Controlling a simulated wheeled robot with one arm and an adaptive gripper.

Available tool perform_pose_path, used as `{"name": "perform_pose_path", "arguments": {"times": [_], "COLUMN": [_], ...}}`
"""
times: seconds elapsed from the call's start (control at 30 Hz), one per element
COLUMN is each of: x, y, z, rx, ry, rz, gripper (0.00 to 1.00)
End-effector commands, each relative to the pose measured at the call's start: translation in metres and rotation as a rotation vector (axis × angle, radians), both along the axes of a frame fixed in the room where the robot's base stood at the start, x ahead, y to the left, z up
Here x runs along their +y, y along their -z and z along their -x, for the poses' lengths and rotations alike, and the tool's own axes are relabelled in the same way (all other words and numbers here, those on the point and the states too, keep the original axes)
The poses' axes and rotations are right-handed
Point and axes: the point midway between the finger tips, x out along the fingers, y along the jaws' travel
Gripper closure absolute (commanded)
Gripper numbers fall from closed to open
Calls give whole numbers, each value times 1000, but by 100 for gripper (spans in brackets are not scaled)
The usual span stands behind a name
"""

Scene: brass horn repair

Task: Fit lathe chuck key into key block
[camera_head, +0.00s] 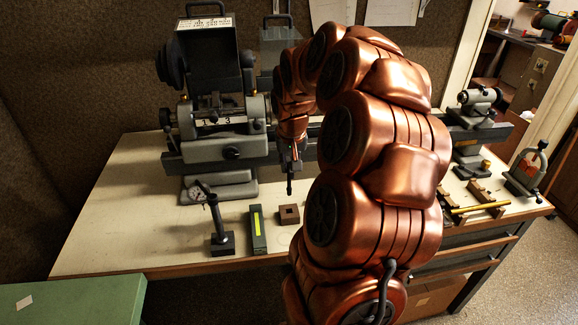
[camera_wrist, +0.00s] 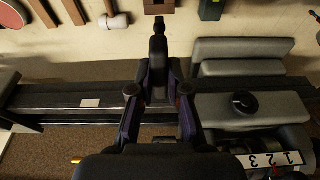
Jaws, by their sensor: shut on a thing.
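The key block (camera_head: 289,214), a small brown block with a square hole in its top, stands on the bench in front of the lathe. My gripper (camera_head: 290,152) is above and behind it in the head view, in front of the lathe bed. It is shut on the dark lathe chuck key (camera_head: 290,184), whose shaft points down and is clear of the block. In the wrist view the fingers (camera_wrist: 158,84) close on the dark key (camera_wrist: 158,48).
A green box with a yellow strip (camera_head: 257,230) stands left of the block, and a dial gauge stand (camera_head: 219,232) further left. The lathe headstock (camera_head: 217,145) is behind. Wooden supports with a brass rod (camera_head: 478,207) lie at right. The bench's left is clear.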

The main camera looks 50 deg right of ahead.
Motion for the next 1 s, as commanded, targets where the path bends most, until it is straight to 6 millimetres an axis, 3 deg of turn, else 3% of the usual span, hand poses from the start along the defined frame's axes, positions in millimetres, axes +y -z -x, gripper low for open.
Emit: {"name": "perform_pose_path", "arguments": {"times": [0.7,1.0], "x": [0,0], "y": [60,56], "z": [0,-1], "rx": [-1,-2], "ry": [0,0], "rz": [1,2], "gripper": [100,100]}}
